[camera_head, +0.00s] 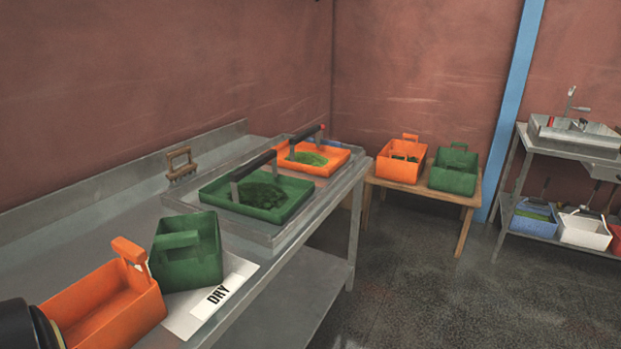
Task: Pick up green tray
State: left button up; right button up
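A shallow green tray (299,206) with dark green powder in it sits on a raised metal platform on the steel bench. A black bar handle (268,163) spans above it. A deeper green box-shaped tray (187,254) with a handle stands nearer on the bench, on a white sheet marked DRY and beside an orange box (112,312). Another green box (454,172) stands on the wooden table at the back. Neither gripper's fingers show. A dark rounded part cuts into the lower left corner; I cannot tell if it is my arm.
An orange tray (318,169) with light green powder sits behind the shallow green one. An orange box (401,164) is on the wooden table. Floor (450,300) right of the bench is clear.

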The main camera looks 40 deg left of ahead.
aim_at(273, 198)
jog(key=z, duration=0.15)
jog(key=i, duration=1.9)
jog(key=u, duration=1.45)
jog(key=i, duration=0.85)
jog(key=u, duration=0.95)
